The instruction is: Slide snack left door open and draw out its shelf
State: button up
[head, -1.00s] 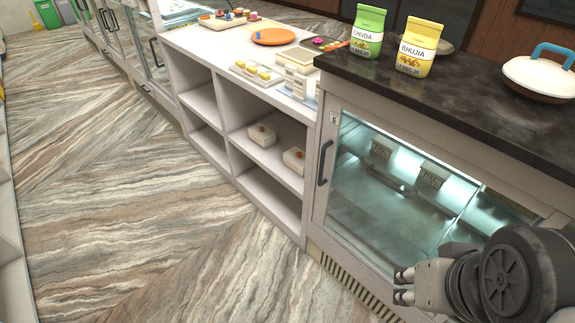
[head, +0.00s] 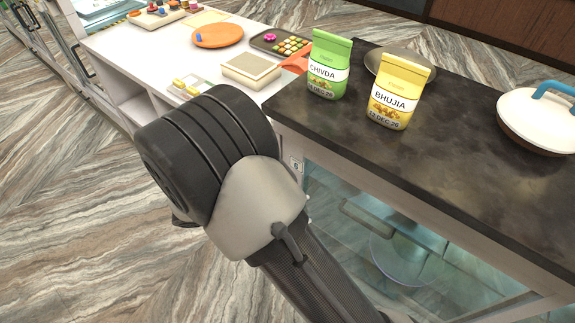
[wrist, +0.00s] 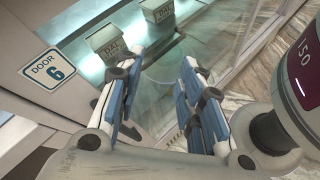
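The snack case's glass door (head: 325,215) shows below the dark countertop in the head view, partly behind my arm. The door looks shut. A "DOOR 6" label (wrist: 47,70) is on the pale frame beside the glass in the wrist view. The door's handle is hidden. Behind the glass, the wrist view shows two small label holders (wrist: 107,40), (wrist: 157,12) on the lit shelf (wrist: 95,68). My gripper (wrist: 163,62) is open and empty, its blue-padded fingers apart in front of the glass. In the head view my arm hides it.
A green Chivda packet (head: 328,65), a yellow Bhujia packet (head: 398,95) and a white-lidded pot (head: 538,115) stand on the dark countertop (head: 470,180). The white counter on the left holds an orange plate (head: 218,36) and trays. Open floor (head: 70,190) lies in front.

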jog(key=s+a+f+n+t+y+p, duration=0.2)
jog(key=a+f+n+t, duration=0.4)
jog(key=f, duration=0.3)
jog(key=s+a+f+n+t+y+p, duration=0.2)
jog(key=s+a+f+n+t, duration=0.15)
jog(key=f+n+t, duration=0.45)
jog(key=shift+g, duration=0.7)
jog(key=x, duration=1.2)
jog(key=f+b+x, duration=0.1)
jog(key=x, duration=0.5)
jog(key=shift+w+a, duration=0.1)
jog(key=shift+a, duration=0.05)
jog(key=shift+c, duration=0.6)
grip_shut()
